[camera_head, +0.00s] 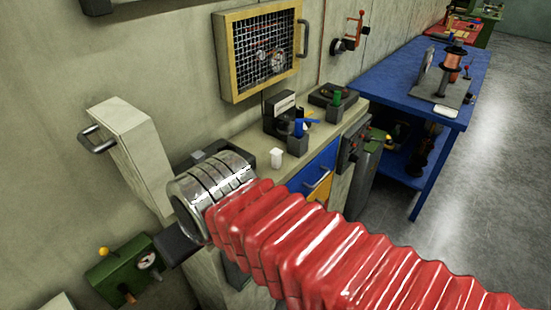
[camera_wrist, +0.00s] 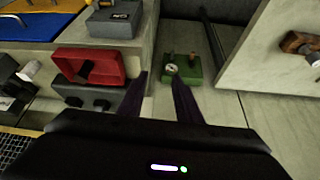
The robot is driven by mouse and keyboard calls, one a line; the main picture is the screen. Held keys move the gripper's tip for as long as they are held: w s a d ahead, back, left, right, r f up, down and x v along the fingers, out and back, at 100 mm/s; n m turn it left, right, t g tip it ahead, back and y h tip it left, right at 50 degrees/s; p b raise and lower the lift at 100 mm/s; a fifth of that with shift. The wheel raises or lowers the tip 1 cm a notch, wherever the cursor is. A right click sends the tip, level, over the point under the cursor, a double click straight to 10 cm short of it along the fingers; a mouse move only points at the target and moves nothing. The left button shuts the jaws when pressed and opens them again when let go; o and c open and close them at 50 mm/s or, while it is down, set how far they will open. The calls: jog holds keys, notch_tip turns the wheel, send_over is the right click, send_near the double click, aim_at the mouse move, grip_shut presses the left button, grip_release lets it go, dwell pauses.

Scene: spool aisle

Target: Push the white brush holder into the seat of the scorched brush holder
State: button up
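A small white piece (camera_head: 276,157), which looks like the white brush holder, stands on the workbench below the mesh cabinet. A white piece (camera_wrist: 30,70) also shows at the left of the wrist view. I cannot surely pick out the scorched brush holder or its seat.
The workbench (camera_head: 249,137) holds a block with a blue handle (camera_head: 297,144) and one with a green top (camera_head: 336,111). A green box with a gauge (camera_head: 122,271) is at lower left. A pale cabinet (camera_head: 133,142) stands near my wrist. A blue table (camera_head: 400,77) stands beyond; the right floor is clear.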

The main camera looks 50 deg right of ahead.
jog(key=shift+o, duration=1.1)
jog(key=shift+w+d+r, duration=0.1)
jog(key=shift+w+r, duration=0.05)
jog(key=w+d+r+m+g, duration=0.1)
jog(key=w+d+r+m, duration=0.2)
jog(key=w+d+m, duration=0.35)
jog(key=w+d+r+m+g, duration=0.1)
jog(key=w+d+r+m, duration=0.2)
jog(key=d+m, duration=0.65)
jog(key=w+d+m, duration=0.1)
jog(key=d+m, duration=1.8)
jog(key=d, duration=0.2)
jog(key=shift+w+d+g, duration=0.3)
jog(key=shift+w+d, duration=0.05)
jog(key=shift+d, duration=0.05)
jog(key=shift+f, duration=0.1)
jog(key=x, duration=0.8)
jog(key=shift+f, duration=0.25)
